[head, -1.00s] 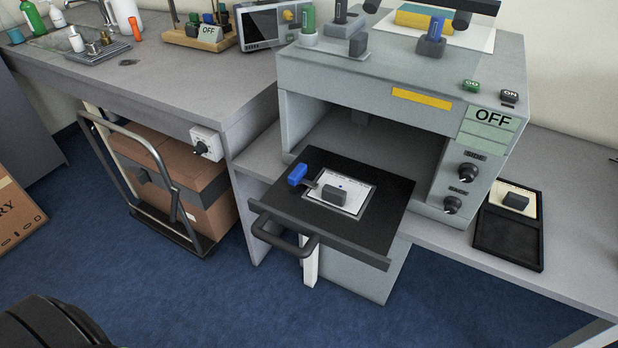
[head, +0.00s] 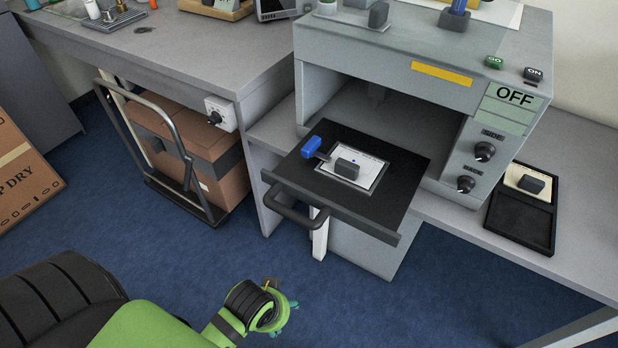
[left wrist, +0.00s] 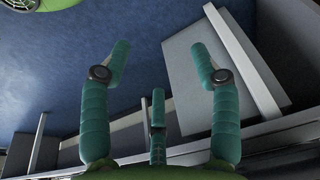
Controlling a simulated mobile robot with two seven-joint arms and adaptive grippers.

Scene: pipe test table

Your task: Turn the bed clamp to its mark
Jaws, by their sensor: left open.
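The bed clamp has a blue handle (head: 311,147) with a short metal arm. It sits at the left of the black pull-out bed (head: 392,198) of the grey machine, beside a white card (head: 372,174). A grey block (head: 347,167) rests on the card. I cannot make out the clamp's mark. My left gripper (head: 284,312) is low in front of the machine, over the blue floor, well apart from the clamp. In the left wrist view its green fingers (left wrist: 165,65) are spread and empty. My right gripper is not in view.
A dark handle bar (head: 298,212) sticks out from the bed's front. The machine's panel reads OFF (head: 514,97), above two black knobs (head: 475,168). A black tray (head: 520,220) lies on the right bench. A cart with a brown box (head: 190,160) stands left.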

